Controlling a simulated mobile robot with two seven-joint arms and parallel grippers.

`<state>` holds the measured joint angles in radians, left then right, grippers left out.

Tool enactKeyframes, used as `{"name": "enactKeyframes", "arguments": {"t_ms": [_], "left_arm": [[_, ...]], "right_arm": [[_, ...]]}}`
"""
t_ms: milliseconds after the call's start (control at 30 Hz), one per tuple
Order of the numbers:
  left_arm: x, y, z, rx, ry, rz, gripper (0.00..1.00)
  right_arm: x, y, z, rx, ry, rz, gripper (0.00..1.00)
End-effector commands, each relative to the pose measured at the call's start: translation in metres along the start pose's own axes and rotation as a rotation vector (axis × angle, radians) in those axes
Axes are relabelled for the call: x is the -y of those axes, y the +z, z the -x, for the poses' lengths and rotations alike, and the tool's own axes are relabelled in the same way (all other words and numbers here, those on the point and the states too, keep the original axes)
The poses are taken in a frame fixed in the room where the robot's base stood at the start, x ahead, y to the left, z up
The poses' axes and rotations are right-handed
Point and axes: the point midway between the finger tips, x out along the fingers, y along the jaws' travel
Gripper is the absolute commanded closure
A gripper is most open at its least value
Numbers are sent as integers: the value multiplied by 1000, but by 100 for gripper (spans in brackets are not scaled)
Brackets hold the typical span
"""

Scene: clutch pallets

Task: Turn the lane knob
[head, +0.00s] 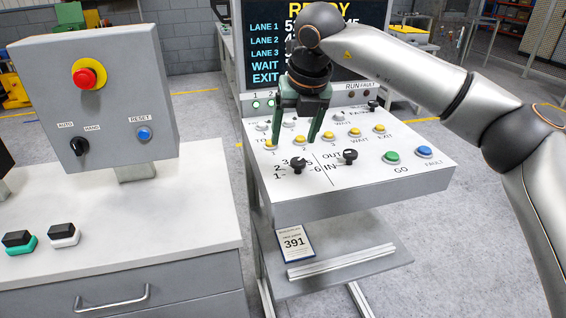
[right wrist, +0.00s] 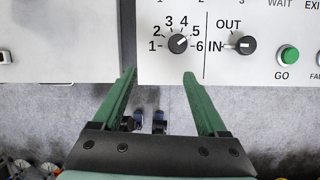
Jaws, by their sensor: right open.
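The lane knob (head: 298,165) is a black rotary knob with positions 1 to 6 on the sloped white control panel (head: 420,172). It also shows in the right wrist view (right wrist: 178,43), its pale mark pointing up and right, roughly toward 5. My right gripper (head: 294,140) hangs over the panel with its green fingers pointing down. In the right wrist view its open, empty fingers (right wrist: 159,75) end below the knob in the picture, apart from it. My left gripper is out of view.
An IN/OUT knob (head: 347,156) sits right of the lane knob. Yellow buttons, a green GO button (head: 391,157) and a blue FAULT button (head: 424,151) surround it. A grey box (head: 120,60) with a red button stands left on a bench. A screen rises behind.

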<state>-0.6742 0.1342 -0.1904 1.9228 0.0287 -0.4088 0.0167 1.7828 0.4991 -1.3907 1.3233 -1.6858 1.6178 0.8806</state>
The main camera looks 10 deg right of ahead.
Motion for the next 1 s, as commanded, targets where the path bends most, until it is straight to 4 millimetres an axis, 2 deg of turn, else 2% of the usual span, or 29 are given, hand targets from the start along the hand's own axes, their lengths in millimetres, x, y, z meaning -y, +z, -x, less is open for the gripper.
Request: {"name": "enactKeyframes", "arguments": {"t_ms": [33,100,267,700,800,1000], "left_arm": [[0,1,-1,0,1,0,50],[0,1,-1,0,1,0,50],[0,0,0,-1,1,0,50],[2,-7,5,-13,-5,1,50],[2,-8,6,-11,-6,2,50],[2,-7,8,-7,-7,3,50]], "right_arm": [[11,6,9,25,-40,-20,24],[20,11,16,42,-75,-37,24],[26,13,10,47,-95,-46,24],[32,16,-72,45,-89,-45,24],[33,17,-87,45,-89,-43,24],[34,18,-103,47,-89,-42,24]]}}
